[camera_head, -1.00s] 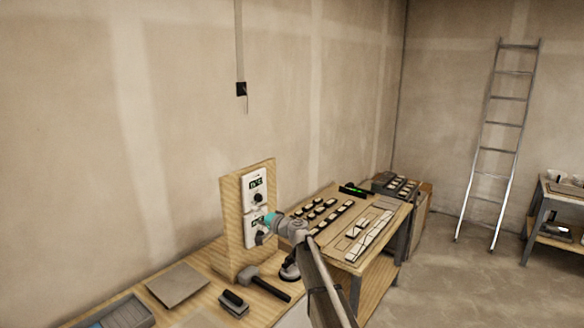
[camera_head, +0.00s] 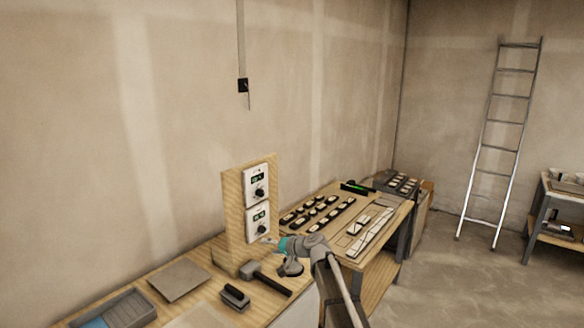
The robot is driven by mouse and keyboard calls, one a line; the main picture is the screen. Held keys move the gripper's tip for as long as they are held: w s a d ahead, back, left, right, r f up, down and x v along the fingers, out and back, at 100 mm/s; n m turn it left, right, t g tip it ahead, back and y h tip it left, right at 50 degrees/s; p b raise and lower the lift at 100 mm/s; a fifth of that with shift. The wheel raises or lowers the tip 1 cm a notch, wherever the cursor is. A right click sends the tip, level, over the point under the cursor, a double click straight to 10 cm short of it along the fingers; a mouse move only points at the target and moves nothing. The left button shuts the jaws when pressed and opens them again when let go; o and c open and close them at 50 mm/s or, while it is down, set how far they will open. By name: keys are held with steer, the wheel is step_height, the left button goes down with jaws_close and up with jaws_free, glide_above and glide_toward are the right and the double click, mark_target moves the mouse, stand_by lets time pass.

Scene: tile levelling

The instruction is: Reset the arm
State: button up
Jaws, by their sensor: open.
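My gripper (camera_head: 268,241) is at the end of my arm, low in the middle of the head camera view. It is just right of and below the lower of two white dial panels. The fingers are small here, and no object shows between them. The upper dial panel (camera_head: 257,186) and the lower dial panel (camera_head: 257,223) are mounted on an upright wooden block (camera_head: 233,215). Each has a small green display and a dark knob. The lower panel and its knob are in plain view, and my gripper appears apart from them.
A mallet (camera_head: 266,278), a black-handled block (camera_head: 235,297), a grey plate (camera_head: 178,280) and a grey tray (camera_head: 118,312) lie on the near bench. A tile table (camera_head: 340,200) with several tiles stands behind my arm. A ladder (camera_head: 503,130) leans at the back right. Open floor lies right.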

steer(key=s+d+f+g+h+b, duration=0.1)
steer(key=s+d+f+h, duration=0.3)
steer(key=s+d, duration=0.4)
steer(key=s+d+f+g+h+b, duration=0.1)
steer(key=s+d+f+g+h, duration=0.3)
steer(key=s, duration=0.8)
steer(key=s+d+f+g+h+b, duration=0.2)
steer(key=s+d+f+h, duration=0.1)
steer(key=s+d+f, duration=0.5)
steer(key=s+d, duration=0.3)
steer(key=d, duration=0.1)
steer(key=shift+n+h, duration=0.3)
steer(key=shift+h, duration=0.1)
